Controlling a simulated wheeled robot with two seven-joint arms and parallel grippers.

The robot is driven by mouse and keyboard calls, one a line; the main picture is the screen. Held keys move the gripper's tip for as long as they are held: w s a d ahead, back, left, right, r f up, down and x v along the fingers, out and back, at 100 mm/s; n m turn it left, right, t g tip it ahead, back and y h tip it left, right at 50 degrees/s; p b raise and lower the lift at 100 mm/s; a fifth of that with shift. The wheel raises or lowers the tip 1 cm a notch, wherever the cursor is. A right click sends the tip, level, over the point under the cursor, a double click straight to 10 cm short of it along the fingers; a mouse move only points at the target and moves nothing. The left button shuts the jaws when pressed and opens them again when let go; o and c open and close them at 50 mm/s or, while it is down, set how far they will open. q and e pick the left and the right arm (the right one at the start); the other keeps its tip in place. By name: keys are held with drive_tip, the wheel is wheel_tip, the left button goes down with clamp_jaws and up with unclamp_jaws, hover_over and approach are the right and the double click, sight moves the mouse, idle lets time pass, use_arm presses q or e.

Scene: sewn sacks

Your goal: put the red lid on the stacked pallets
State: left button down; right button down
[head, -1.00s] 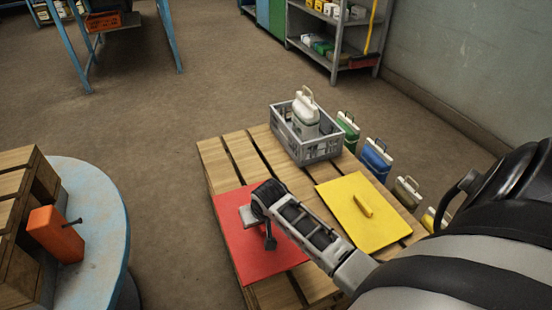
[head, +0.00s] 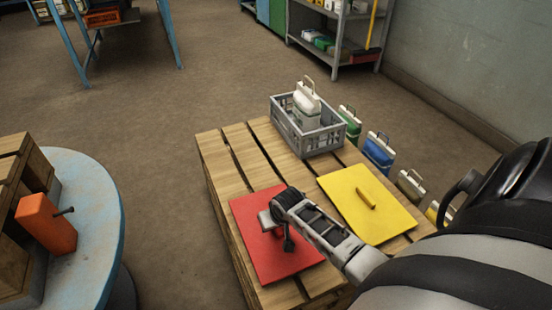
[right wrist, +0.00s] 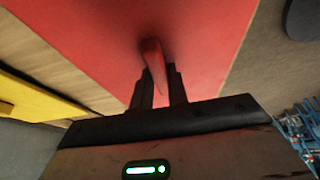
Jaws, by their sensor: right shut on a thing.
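The red lid (head: 265,258) is a flat square panel over the near left part of the stacked pallets (head: 228,165). My right gripper (head: 280,232) is over the lid's middle. In the right wrist view my right gripper (right wrist: 158,90) is shut on the red handle (right wrist: 153,62) of the lid. The lid fills most of the upper part of that view. I cannot tell whether the lid touches the slats or hangs just above them. My left gripper does not show.
A yellow lid (head: 368,208) lies on the pallets to the right. A grey crate (head: 322,143) with a white sack stands at their far end. Green, blue (head: 378,152) and other sacks line the right side. A round blue table (head: 95,210) with an orange block (head: 47,224) is at left.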

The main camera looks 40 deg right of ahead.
drive_tip(key=shift+f, duration=0.15)
drive_tip(key=c, duration=1.4)
unclamp_jaws()
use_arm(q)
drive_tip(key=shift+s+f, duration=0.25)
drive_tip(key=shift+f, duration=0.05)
use_arm(e)
drive_tip(key=shift+o, duration=0.2)
